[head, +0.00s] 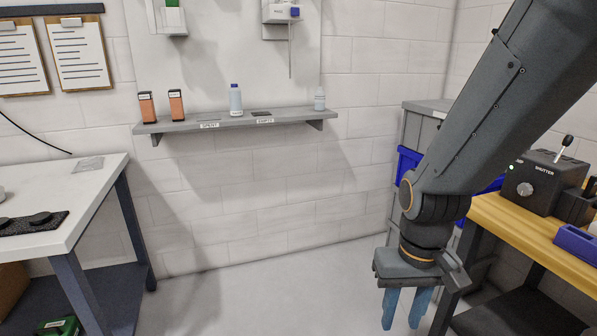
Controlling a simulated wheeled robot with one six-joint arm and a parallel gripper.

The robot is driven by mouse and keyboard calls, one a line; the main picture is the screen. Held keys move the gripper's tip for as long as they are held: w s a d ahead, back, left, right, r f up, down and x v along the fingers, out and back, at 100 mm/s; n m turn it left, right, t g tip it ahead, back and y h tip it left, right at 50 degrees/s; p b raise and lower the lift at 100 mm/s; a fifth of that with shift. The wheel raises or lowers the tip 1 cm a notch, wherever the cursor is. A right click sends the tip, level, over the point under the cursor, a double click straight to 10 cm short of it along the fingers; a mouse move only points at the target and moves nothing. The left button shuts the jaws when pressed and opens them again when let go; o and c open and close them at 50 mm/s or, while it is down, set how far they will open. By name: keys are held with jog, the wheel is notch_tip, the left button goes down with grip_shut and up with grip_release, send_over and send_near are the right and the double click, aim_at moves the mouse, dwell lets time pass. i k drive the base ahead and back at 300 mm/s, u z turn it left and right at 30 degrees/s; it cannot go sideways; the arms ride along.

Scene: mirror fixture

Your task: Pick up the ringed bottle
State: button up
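A pale blue bottle with a blue cap (235,101) stands upright on the wall shelf (188,126), near its middle. A shorter, paler bottle (319,102) stands near the shelf's right end. I cannot make out a clear ring on either at this size. My gripper (405,308) hangs at the lower right with its blue fingers pointing down. The fingers are apart with nothing between them. It is lower than the shelf and to the right of both bottles.
Two orange-and-black boxes (176,105) stand on the shelf's left part. Labels read SPENT and EMPTY on its front edge. A white table (98,190) is at left, a yellow-topped bench (520,228) with a SHUTTER box (545,184) at right. The floor between is clear.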

aim_at(320, 95)
jog(key=i, duration=2.35)
jog(key=u, duration=0.35)
